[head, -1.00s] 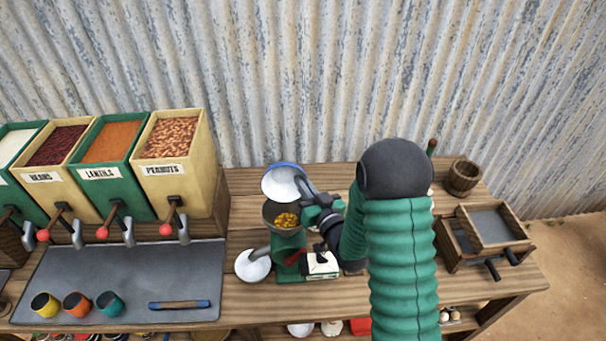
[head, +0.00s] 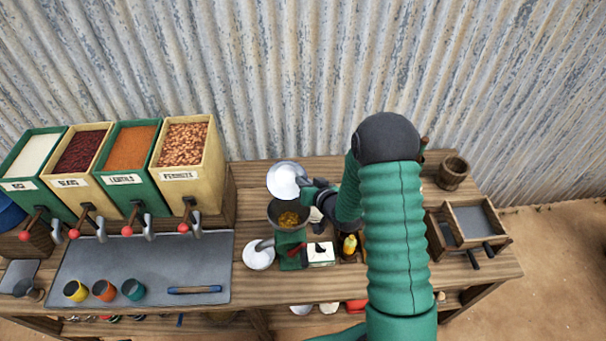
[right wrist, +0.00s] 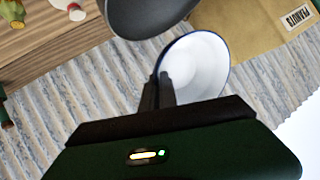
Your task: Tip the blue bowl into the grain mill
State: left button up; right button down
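The blue bowl (head: 283,178), white inside with a blue rim, is tilted on its side above and behind the grain mill's hopper (head: 274,214). Its visible inside looks empty, and it also shows in the right wrist view (right wrist: 200,62). My right gripper (head: 305,190) is shut on the bowl's rim; its dark fingers (right wrist: 158,92) show in the right wrist view. Yellow-brown grain (head: 289,219) lies in the dark hopper of the green mill (head: 289,243). The hopper also shows at the top of the right wrist view (right wrist: 150,14). My left gripper is out of view.
A white dish (head: 258,260) stands left of the mill under its spout, and a small white-topped box (head: 320,254) stands right. Grain bins (head: 188,170) line the left. Small cups (head: 104,290) stand on a grey mat (head: 150,262). Wooden trays (head: 480,225) and a wooden bucket (head: 453,172) are at right.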

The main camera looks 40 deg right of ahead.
jog(key=g+p, duration=0.1)
jog(key=p, duration=0.2)
jog(key=r+g+y+p, duration=0.1)
jog(key=p, duration=0.2)
jog(key=shift+w+d+m+g, duration=0.2)
jog(key=shift+w+m+g, duration=0.1)
jog(key=shift+m, duration=0.1)
jog(key=shift+w+f+g, duration=0.1)
jog(key=shift+f+g, duration=0.2)
jog(key=shift+g, duration=0.1)
jog(key=shift+d+f+m+g+y, duration=0.15)
jog(key=shift+m+g+y, duration=0.15)
jog(key=shift+g+y, duration=0.4)
jog(key=shift+a+f+g, duration=0.2)
jog(key=shift+f+g, duration=0.15)
jog(key=shift+g, duration=0.05)
jog(key=r+g, duration=0.1)
jog(key=d+g+y, duration=0.1)
jog(key=shift+w+r+m+g+y, duration=0.3)
jog(key=shift+w+r+m, duration=0.05)
jog(key=shift+w+m, duration=0.05)
jog(key=shift+w+d+f+g, duration=0.1)
jog(key=shift+f+g, duration=0.2)
jog(key=shift+b, duration=0.3)
jog(key=shift+g+y, duration=0.3)
jog(key=shift+g, duration=0.1)
jog(key=shift+a, duration=0.2)
